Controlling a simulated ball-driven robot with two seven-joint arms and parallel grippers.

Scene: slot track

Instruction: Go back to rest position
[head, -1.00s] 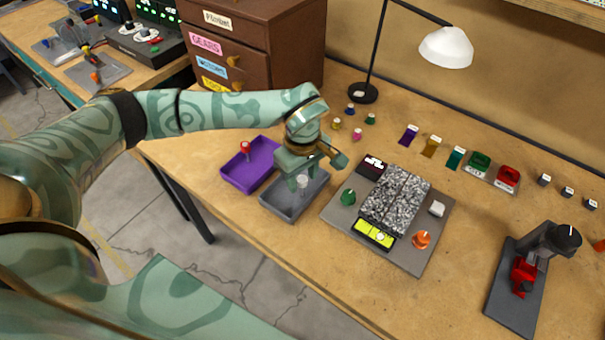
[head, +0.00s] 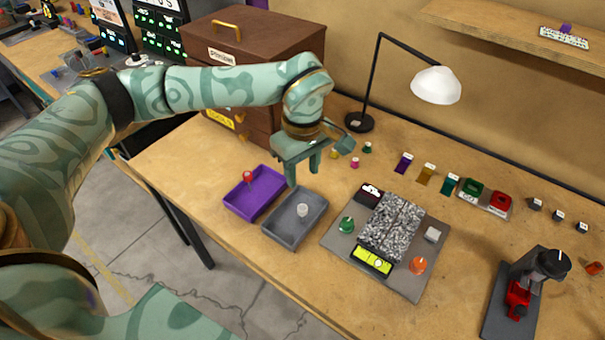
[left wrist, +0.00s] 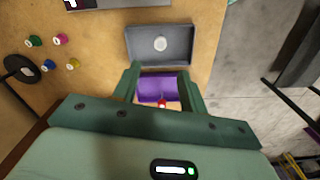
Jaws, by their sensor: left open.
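My left gripper (head: 303,170) is open and empty, held in the air above the purple tray (head: 240,206) and the grey tray (head: 276,228). In the left wrist view its two fingers (left wrist: 160,88) stand apart, with the purple tray (left wrist: 157,87) showing between them. The grey tray (left wrist: 142,50) lies just beyond the fingertips. A white peg (head: 302,210) is in the grey tray, and it also shows in the left wrist view (left wrist: 160,44). A red peg (head: 248,177) is in the purple tray. My right gripper is not in view.
Right of the trays is a grey board (head: 408,283) with a speckled slotted block (head: 391,227) and knobs. A lamp (head: 436,85) and a brown drawer cabinet (head: 262,40) stand behind. A red-and-black device (head: 520,297) sits at the right. The front table edge is clear.

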